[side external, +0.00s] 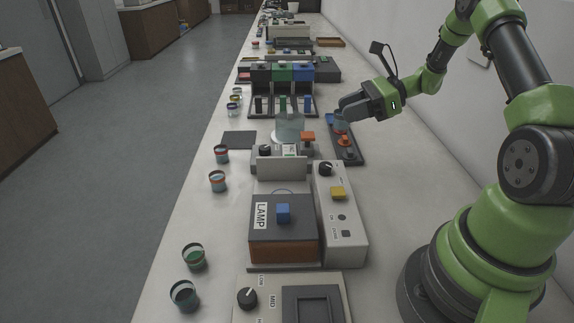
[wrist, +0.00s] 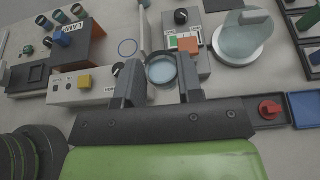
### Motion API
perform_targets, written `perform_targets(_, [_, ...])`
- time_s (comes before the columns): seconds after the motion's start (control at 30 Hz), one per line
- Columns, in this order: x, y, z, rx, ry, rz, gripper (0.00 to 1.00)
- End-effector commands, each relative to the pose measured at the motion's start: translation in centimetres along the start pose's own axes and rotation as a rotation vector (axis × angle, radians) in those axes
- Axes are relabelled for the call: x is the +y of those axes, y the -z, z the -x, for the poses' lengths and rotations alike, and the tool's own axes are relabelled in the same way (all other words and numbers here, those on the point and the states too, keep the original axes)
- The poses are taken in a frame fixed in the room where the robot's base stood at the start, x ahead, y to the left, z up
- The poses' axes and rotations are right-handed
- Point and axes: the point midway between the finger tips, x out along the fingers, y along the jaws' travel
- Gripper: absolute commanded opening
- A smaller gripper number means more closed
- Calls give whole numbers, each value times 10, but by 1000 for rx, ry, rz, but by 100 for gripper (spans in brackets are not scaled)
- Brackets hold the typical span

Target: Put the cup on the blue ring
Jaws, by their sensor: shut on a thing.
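My gripper (side external: 348,107) is shut on a cup (wrist: 163,72). In the wrist view the cup sits between my two fingers (wrist: 159,80), with a dark rim and a pale blue-grey inside. In the side view the cup (side external: 342,123) is partly hidden by my fingers, above the dark tray at the right. The blue ring (wrist: 127,47) is a thin outline on the bench, left of the cup in the wrist view. In the side view only part of the ring (side external: 283,190) shows, behind the lamp box.
The lamp box (side external: 283,235) and a control box (side external: 340,215) stand beside the ring, with an upright pale plate (side external: 282,168) behind it. A dark tray (side external: 350,158) holds coloured parts. A clear round vessel (side external: 290,128) stands near my gripper. Several cups (side external: 217,181) line the left bench edge.

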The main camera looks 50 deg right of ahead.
Motion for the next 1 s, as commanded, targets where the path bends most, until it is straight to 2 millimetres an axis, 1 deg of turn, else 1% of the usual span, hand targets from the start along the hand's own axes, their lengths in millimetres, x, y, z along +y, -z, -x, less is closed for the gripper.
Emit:
perform_targets(0.03, [0,9,-4,-1,-1,-4,8])
perform_targets(0.17, [0,25,-10,-1,-2,-3,8])
perform_targets(0.33, [0,56,-23,-1,-1,-3,8])
perform_targets(0.4, [0,65,-27,-1,-1,-2,8])
perform_targets(0.57, [0,80,-33,-1,-1,-1,8])
perform_targets(0.7, [0,100,-41,-1,-1,-1,8])
perform_targets(0.8, [0,110,-45,-1,-1,1,8])
perform_targets(1.0, [0,112,-46,-1,0,2,8])
